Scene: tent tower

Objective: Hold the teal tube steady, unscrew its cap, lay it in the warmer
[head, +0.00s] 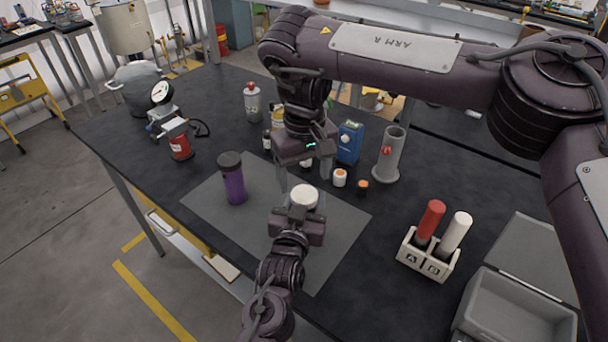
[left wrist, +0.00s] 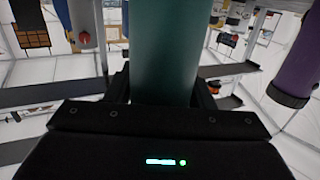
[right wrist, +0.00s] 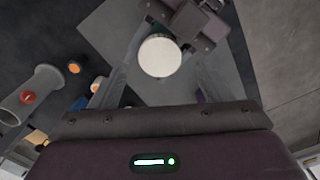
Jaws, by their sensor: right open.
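The teal tube (left wrist: 165,50) stands upright between the fingers of my left gripper (left wrist: 163,90), which is shut on it. In the head view my left gripper (head: 297,222) is over the grey mat, and the tube's white cap (head: 304,197) shows on top; the tube body is hidden there. My right gripper (head: 305,178) is open and empty, pointing down just above the cap. In the right wrist view the white cap (right wrist: 160,56) lies ahead, in line with the gap between the fingers. A grey box (head: 515,310), perhaps the warmer, stands open at lower right.
A purple tube (head: 233,180) stands on the mat (head: 340,222) to the left. A rack (head: 428,256) holds a red and a white tube. A grey cylinder (head: 389,155), blue box (head: 349,142) and small orange-topped jars (head: 362,187) stand behind. A gauge device (head: 165,115) is far left.

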